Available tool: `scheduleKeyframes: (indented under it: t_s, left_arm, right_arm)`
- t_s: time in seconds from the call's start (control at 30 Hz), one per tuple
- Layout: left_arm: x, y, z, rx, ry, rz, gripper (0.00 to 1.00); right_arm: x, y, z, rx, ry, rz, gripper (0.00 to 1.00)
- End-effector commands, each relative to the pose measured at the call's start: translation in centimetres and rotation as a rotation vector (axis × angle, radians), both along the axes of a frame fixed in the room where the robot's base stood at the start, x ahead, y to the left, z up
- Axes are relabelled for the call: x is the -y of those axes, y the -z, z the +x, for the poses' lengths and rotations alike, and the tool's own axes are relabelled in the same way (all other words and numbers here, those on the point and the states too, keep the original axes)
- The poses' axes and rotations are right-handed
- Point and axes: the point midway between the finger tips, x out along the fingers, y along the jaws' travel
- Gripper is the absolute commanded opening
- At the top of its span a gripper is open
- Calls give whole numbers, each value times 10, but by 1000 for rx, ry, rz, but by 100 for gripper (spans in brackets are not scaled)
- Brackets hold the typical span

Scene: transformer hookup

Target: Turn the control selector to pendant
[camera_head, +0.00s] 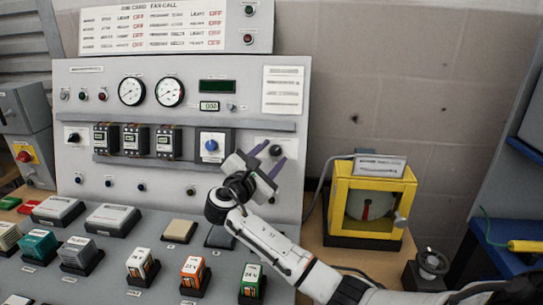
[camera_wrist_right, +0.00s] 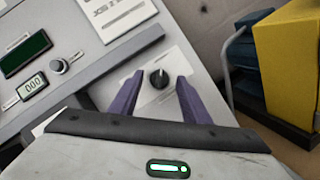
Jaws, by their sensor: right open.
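A black selector knob (camera_head: 276,150) sits on a pale plate at the right of the grey control panel (camera_head: 240,85). In the right wrist view the knob (camera_wrist_right: 159,78) has a light pointer mark, and its plate lettering is too small to read. My right gripper (camera_head: 269,159) is open in front of the panel. Its two purple fingers (camera_wrist_right: 160,84) stand on either side of the knob in the wrist view, with gaps showing. I cannot tell how far the tips are from the plate. My left gripper is not in view.
A blue knob (camera_head: 211,146) and several black breakers (camera_head: 136,140) are left of my gripper. A yellow-framed device (camera_head: 371,203) stands to the right. Small modules, including an orange one (camera_head: 192,272), stand on the sloping desk below.

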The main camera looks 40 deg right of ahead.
Motion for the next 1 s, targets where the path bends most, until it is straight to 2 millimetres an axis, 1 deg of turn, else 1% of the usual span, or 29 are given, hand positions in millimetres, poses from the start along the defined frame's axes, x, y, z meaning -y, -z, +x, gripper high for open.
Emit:
scheduleKeyframes:
  t_s: [0.3,0.4,0.5,0.67,1.0]
  left_arm:
    - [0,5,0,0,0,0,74]
    - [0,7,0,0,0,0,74]
    - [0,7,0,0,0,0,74]
    - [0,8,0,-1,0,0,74]
    - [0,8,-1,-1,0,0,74]
  right_arm:
    - [-55,2,-21,1,-5,3,43]
    - [-71,1,-28,2,-4,4,43]
    - [-82,1,-33,0,-3,3,43]
    - [-91,0,-37,0,-1,2,43]
    - [-91,0,-37,0,-1,2,43]
